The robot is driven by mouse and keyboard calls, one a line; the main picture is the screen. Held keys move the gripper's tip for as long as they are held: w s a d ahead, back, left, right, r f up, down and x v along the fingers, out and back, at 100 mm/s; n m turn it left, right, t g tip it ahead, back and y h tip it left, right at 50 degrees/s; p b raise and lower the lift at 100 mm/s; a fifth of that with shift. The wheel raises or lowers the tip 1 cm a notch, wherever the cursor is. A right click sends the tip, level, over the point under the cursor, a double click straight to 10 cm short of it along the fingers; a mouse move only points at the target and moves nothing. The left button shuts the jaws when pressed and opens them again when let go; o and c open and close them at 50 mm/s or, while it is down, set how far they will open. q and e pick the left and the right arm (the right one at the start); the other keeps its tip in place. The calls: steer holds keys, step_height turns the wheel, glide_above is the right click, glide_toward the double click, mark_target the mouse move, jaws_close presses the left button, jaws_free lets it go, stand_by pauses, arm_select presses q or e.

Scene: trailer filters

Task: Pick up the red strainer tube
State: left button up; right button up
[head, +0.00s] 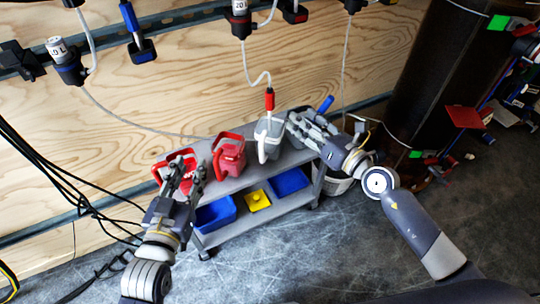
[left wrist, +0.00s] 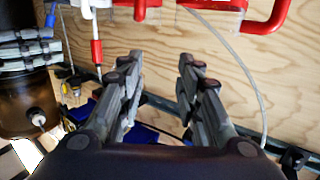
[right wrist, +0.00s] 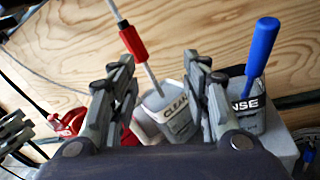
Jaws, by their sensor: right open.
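The red strainer tube (head: 269,100) hangs from a thin white hose above the cart. Its white lower part reaches down to the pale grey container at the middle of the cart. In the right wrist view the tube (right wrist: 133,42) stands tilted left of my right gripper, its white end at the container labelled "CLEAN" (right wrist: 172,115). My right gripper (head: 292,117) is open and empty, right of the tube and apart from it; its fingers also show in the right wrist view (right wrist: 160,68). My left gripper (head: 188,168) is open and empty in front of the red container at the cart's left end.
The grey cart (head: 243,182) carries red containers (head: 229,156) on the left and pale ones on the right. A blue handle (right wrist: 262,48) stands in the right container. Blue bins (head: 216,213) and a yellow item (head: 257,200) are on the lower shelf. A plywood wall stands behind.

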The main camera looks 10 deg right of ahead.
mark_target(273, 100)
steer(key=a+r+n, duration=0.1)
steer(key=w+a+r+n+y+b, duration=0.1)
steer(key=a+n, duration=0.1)
steer(key=w+a+r+n+b, duration=0.1)
steer(key=shift+w+a+n, duration=0.15)
steer(key=shift+a+n, duration=0.15)
steer(key=shift+n, duration=0.1)
steer(key=shift+w+a+b, duration=0.3)
steer(key=shift+w+a, duration=0.1)
steer(key=shift+w, duration=0.2)
steer(key=b+x, duration=0.1)
steer(key=x, duration=0.4)
steer(key=shift+s+f+b, duration=0.1)
steer(key=shift+f+b, duration=0.1)
steer(key=shift+b, duration=0.15)
arm_select(q)
steer(key=s+r+t+h, duration=0.1)
steer(key=s+r+t, duration=0.2)
steer(key=r, duration=0.5)
steer(key=s+r+t+h, duration=0.2)
steer(key=r+t, duration=0.3)
steer(key=r, duration=0.4)
steer(key=shift+s+r+t, duration=0.3)
steer(key=shift+s+t, duration=0.1)
steer(key=shift+s, duration=0.3)
arm_select(e)
steer(key=shift+r, duration=0.1)
jaws_close()
